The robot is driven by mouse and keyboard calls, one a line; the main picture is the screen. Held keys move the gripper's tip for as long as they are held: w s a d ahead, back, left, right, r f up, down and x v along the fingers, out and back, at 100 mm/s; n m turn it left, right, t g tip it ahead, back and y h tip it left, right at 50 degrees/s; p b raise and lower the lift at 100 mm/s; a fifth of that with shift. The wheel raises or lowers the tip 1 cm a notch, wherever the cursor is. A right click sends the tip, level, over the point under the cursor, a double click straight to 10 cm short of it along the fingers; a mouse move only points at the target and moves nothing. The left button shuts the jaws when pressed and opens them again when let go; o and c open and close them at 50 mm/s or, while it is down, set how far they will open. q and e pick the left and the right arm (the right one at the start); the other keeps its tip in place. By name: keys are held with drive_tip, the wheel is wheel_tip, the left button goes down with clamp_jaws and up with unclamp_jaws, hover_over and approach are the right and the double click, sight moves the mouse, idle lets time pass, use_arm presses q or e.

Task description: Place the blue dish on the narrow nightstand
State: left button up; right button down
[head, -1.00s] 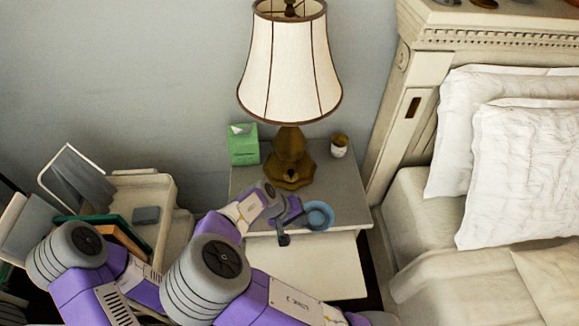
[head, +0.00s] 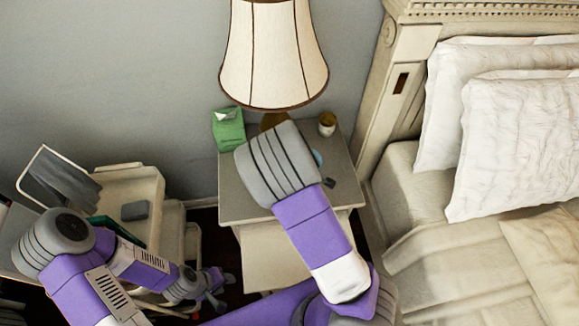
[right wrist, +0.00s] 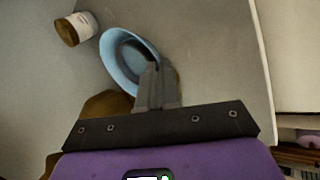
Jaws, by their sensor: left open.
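The blue dish (head: 318,158) shows only as a sliver in the head view, mostly hidden behind my right arm. In the right wrist view the round dish (right wrist: 112,62) is over the grey nightstand top (right wrist: 215,50), between the lamp base and the small pot. My right gripper (right wrist: 155,80) has its fingers close together across the dish's near rim, shut on it. I cannot tell whether the dish touches the top. The nightstand (head: 235,208) stands against the wall, left of the bed. My left gripper (head: 221,290) is open and empty, low, left of the nightstand.
A lamp (head: 272,60), a green tissue box (head: 228,130) and a small pot (head: 327,123) stand on the nightstand. The pot shows in the right wrist view (right wrist: 84,25). A white cart (head: 150,187) is at left, the bed (head: 440,265) at right.

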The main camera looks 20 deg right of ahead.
wheel_tip(320, 180, down, 10)
drive_tip(key=b, duration=0.3)
drive_tip(key=shift+r+b, duration=0.15)
drive_tip(key=shift+b, duration=0.15)
drive_tip(key=shift+r, duration=0.1)
drive_tip(key=c, duration=1.4)
unclamp_jaws()
drive_tip(key=shift+o, duration=0.2)
